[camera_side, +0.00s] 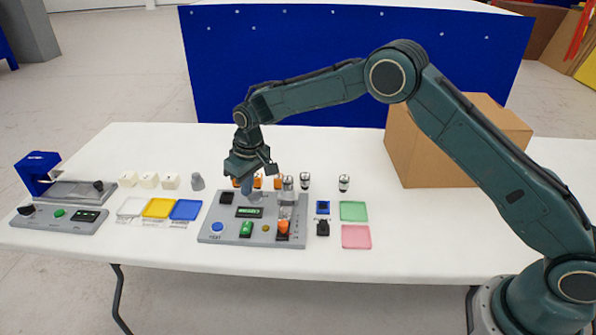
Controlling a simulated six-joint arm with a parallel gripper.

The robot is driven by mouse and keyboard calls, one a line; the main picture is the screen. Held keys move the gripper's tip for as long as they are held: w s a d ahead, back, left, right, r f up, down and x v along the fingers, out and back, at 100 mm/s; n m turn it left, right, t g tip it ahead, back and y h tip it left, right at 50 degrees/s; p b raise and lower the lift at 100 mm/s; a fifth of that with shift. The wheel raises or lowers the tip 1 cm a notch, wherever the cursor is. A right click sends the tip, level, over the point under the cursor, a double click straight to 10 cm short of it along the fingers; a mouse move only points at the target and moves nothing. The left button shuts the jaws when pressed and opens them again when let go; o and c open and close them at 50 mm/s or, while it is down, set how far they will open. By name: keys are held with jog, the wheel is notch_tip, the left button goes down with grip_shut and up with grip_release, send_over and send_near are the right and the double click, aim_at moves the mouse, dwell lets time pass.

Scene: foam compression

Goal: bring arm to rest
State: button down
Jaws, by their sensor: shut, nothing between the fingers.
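My gripper (251,183) is shut and empty. It hangs pointing down over the back part of a grey control panel (212,226) on the white table (400,240). The panel carries a blue button (217,227), a small green-lit display (249,212), a green switch (246,229) and an orange-topped switch (283,227). A clear cylinder (287,192) stands on the panel just right of my gripper. Whether the fingertips touch anything cannot be told. Part of the panel's back and some orange items behind it are hidden by the gripper.
A cardboard box (420,155) stands at the back right, below my raised arm. White, yellow (159,208) and blue trays lie left of the panel. Green (354,211) and pink trays lie right of it. A blue-topped device (40,170) stands far left. The table's front right is clear.

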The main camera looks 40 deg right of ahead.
jog(key=s+d+r+m+t, duration=0.1)
jog(key=s+d+r, duration=0.4)
jog(key=s+r, duration=0.5)
jog(key=s+d+r+t, duration=0.1)
jog(key=s+d+r, duration=0.5)
jog(key=r, duration=0.7)
jog(key=s+d+m+t, duration=0.1)
jog(key=s+d, duration=0.1)
jog(key=s, duration=1.1)
jog(key=s+d, duration=0.2)
jog(key=s, duration=1.1)
jog(key=shift+s+d+m+t, duration=0.2)
jog(key=shift+s+m+t, duration=0.2)
